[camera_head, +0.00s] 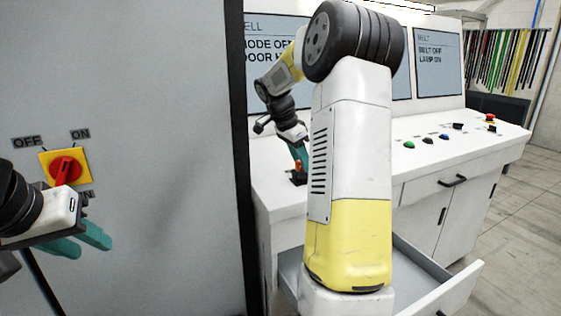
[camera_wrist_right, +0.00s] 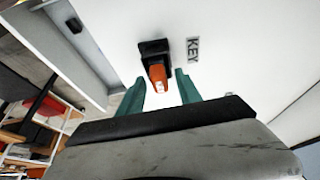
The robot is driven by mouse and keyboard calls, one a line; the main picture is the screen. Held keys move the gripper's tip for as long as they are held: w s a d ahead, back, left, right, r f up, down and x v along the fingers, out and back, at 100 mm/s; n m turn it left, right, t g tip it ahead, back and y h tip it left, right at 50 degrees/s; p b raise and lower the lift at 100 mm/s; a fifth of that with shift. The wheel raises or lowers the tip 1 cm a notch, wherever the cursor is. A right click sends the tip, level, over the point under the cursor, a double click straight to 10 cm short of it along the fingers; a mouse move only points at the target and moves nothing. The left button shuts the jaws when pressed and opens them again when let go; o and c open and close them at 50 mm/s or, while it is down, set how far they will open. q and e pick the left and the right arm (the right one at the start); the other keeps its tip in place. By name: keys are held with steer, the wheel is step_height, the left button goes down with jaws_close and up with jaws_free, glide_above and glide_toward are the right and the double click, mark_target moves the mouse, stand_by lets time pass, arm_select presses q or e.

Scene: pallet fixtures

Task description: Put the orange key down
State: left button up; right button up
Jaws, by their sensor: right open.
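The orange key (camera_wrist_right: 158,76) sits at a black key switch (camera_wrist_right: 153,48) beside a KEY label on the white console top. In the head view the key (camera_head: 298,166) is a small orange spot beside the teal fingers, above the black switch (camera_head: 299,178). My right gripper (camera_wrist_right: 161,80) is open, with one finger on each side of the key and a gap showing by each finger. In the head view my right gripper (camera_head: 300,155) points down, partly hidden. My left gripper (camera_head: 94,249) is empty, its fingertips apart, below a red rotary switch (camera_head: 66,168).
A grey cabinet (camera_head: 160,150) fills the left. The console (camera_head: 440,150) carries several buttons and two screens. An open drawer (camera_head: 455,290) juts out below it, partly behind my right arm. Open floor lies at the right.

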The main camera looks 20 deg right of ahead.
steer(key=shift+r, duration=0.1)
steer(key=v, duration=1.1)
steer(key=s+a+f+n+t+y, duration=0.3)
steer(key=s+a+n, duration=0.5)
steer(key=s, duration=0.4)
steer(key=s+a+f+n+t+y, duration=0.2)
steer(key=s+a+f+n+y, duration=0.1)
steer(key=s+a+n, duration=0.6)
steer(key=s, duration=0.4)
steer(key=shift+s+a+n+t+y, duration=0.15)
steer(key=shift+a+n+t+y, duration=0.05)
steer(key=shift+n+t+y, duration=0.2)
steer(key=shift+d, duration=0.1)
steer(key=shift+c, duration=0.5)
